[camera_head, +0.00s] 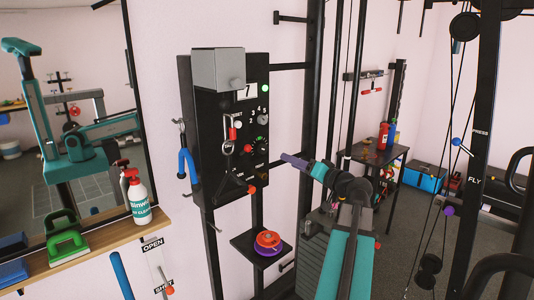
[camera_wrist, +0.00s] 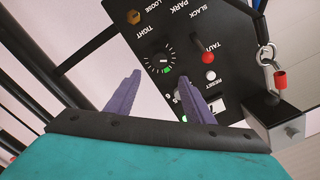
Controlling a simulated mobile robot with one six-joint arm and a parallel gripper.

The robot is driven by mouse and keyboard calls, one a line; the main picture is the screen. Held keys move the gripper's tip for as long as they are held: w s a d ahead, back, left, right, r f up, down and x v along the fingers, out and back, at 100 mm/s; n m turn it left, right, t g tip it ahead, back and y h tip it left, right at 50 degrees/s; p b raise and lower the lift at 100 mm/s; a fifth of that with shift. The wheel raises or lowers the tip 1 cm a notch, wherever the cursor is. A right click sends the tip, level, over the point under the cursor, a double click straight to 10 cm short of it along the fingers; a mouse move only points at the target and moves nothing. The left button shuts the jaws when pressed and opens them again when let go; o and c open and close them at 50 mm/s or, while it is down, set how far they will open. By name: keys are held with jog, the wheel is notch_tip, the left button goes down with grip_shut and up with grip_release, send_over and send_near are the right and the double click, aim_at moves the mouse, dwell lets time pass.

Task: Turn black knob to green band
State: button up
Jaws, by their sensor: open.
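The black knob (camera_wrist: 157,61) sits on a black wall panel, ringed by white tick marks. A short green band (camera_wrist: 166,70) lies on the dial by the knob's lower right edge in the wrist view. The knob's pointer is too small to read with certainty. In the head view the black knob (camera_head: 258,147) is on the panel's right half. My gripper (camera_head: 289,158) is right of the panel, its purple fingers toward it. In the wrist view my gripper (camera_wrist: 160,78) is open and empty, its fingertips apart on either side below the knob, not visibly touching it.
The panel also carries a red-tipped lever (camera_wrist: 207,57), a white button (camera_wrist: 184,80), a hanging carabiner (camera_wrist: 267,58) and a grey box (camera_head: 217,70). A red ball handle (camera_head: 251,189) is lower down. A small shelf with an orange-red object (camera_head: 268,240) stands below.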

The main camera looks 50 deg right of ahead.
aim_at(264, 150)
jog(key=w+p, duration=0.1)
jog(key=w, duration=0.3)
jog(key=w+p, duration=0.1)
jog(key=w, duration=0.3)
jog(key=w+p, duration=0.1)
jog(key=w, duration=0.2)
jog(key=shift+w+d+r, duration=0.1)
jog(key=shift+w+d, duration=0.3)
jog(key=shift+w+p, duration=0.3)
jog(key=shift+w, duration=0.5)
